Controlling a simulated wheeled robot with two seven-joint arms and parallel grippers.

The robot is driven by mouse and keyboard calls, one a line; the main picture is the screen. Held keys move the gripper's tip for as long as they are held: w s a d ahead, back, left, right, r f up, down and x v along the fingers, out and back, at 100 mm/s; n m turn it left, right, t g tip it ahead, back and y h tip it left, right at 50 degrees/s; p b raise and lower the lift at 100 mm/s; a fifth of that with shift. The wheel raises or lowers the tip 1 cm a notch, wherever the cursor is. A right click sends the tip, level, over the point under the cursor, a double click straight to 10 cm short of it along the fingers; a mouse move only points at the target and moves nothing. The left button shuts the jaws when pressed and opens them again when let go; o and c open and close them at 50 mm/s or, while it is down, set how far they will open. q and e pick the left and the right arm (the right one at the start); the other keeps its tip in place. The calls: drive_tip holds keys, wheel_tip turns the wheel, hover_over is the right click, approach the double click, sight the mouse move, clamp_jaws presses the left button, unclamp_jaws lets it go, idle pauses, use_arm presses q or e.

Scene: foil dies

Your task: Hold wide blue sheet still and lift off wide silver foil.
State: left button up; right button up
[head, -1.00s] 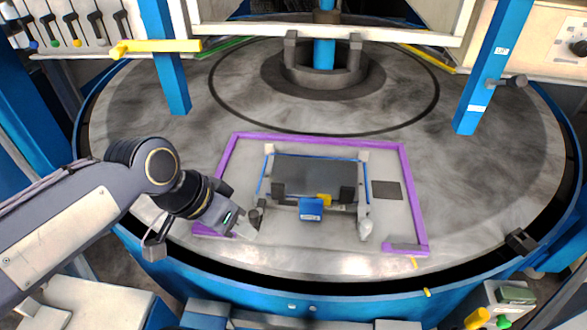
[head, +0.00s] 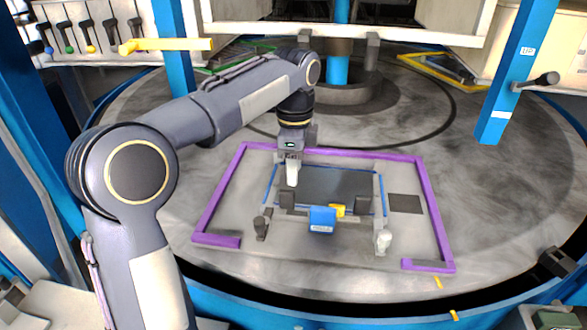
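A wide dark grey, faintly shiny panel (head: 338,184) lies flat inside the purple frame; it seems to be the silver foil. Thin blue strips (head: 382,194) show along its sides, seemingly the edges of the blue sheet, whose middle is hidden under the panel. My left gripper (head: 292,182) points down at the panel's back left part, its pale fingertips over or at the surface. I cannot tell whether it touches, or whether its fingers are apart. My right gripper is not in view.
A purple frame (head: 435,215) surrounds the work spot on the round grey table (head: 490,190). A small dark square (head: 405,203) lies right. Blue posts (head: 503,85) rise behind.

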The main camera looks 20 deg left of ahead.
sight(294, 192)
use_arm(q)
wheel_tip(294, 192, down, 7)
drive_tip(key=shift+f+b, duration=0.15)
drive_tip(key=shift+b, duration=0.15)
clamp_jaws()
idle(0.3)
